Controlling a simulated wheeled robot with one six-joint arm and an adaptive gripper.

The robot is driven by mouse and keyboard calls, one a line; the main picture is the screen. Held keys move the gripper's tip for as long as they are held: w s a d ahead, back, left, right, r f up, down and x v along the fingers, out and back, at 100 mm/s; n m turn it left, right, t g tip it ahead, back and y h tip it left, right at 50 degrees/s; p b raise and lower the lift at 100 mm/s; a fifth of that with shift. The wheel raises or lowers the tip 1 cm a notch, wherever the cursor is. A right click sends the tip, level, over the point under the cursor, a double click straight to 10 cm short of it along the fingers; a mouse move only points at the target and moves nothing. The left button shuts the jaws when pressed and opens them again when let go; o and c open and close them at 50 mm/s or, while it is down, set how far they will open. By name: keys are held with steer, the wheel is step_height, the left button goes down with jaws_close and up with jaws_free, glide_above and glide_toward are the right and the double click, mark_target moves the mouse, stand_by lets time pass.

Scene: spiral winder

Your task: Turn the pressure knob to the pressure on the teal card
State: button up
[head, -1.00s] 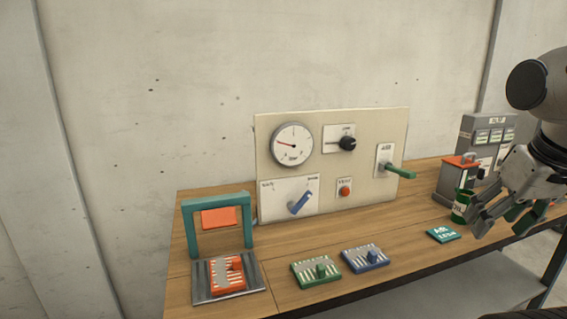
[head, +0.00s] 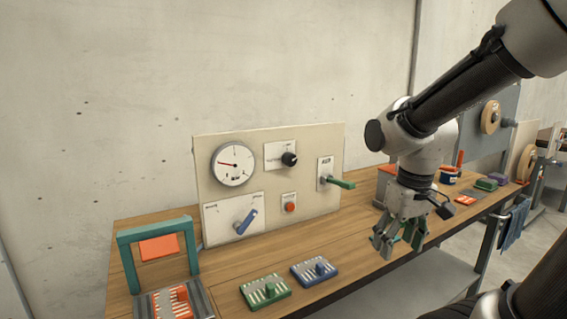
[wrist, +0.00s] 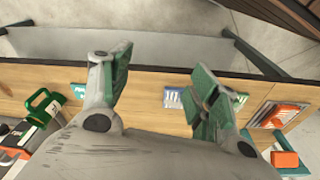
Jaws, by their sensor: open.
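The black knob (head: 289,160) sits on a white plate at the upper middle of the beige panel (head: 270,215) in the head view. The round white gauge (head: 233,164) is left of it, its needle pointing left and slightly up. My gripper (head: 399,240) is open and empty, pointing down in front of the table edge, right of the panel and well apart from the knob. The teal card is hidden behind my gripper in the head view. A teal piece, probably the card, shows in the wrist view (wrist: 78,91); its writing is unreadable there.
A green-handled lever (head: 340,183), blue lever (head: 246,222) and red button (head: 290,207) are also on the panel. Green (head: 265,289) and blue (head: 315,271) blocks and a teal frame (head: 125,262) stand in front. The wood between panel and blocks is clear.

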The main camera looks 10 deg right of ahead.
steer(key=w+a+f+n+t, duration=0.15)
steer(key=w+f, duration=0.25)
steer(key=w, duration=0.4)
steer(key=w+a+f+t, duration=0.2)
steer(key=w+f, duration=0.2)
steer(key=w, duration=0.3)
steer(key=n+t+y, duration=0.2)
steer(key=t+y, duration=0.4)
steer(key=t, duration=0.6)
glide_toward(292, 160)
steer(key=x, duration=0.8)
steer(key=shift+w+a, duration=0.15)
steer(key=shift+w, duration=0.05)
steer(key=shift+w+a, duration=0.2)
steer(key=shift+w, duration=0.45)
steer(key=c, duration=1)
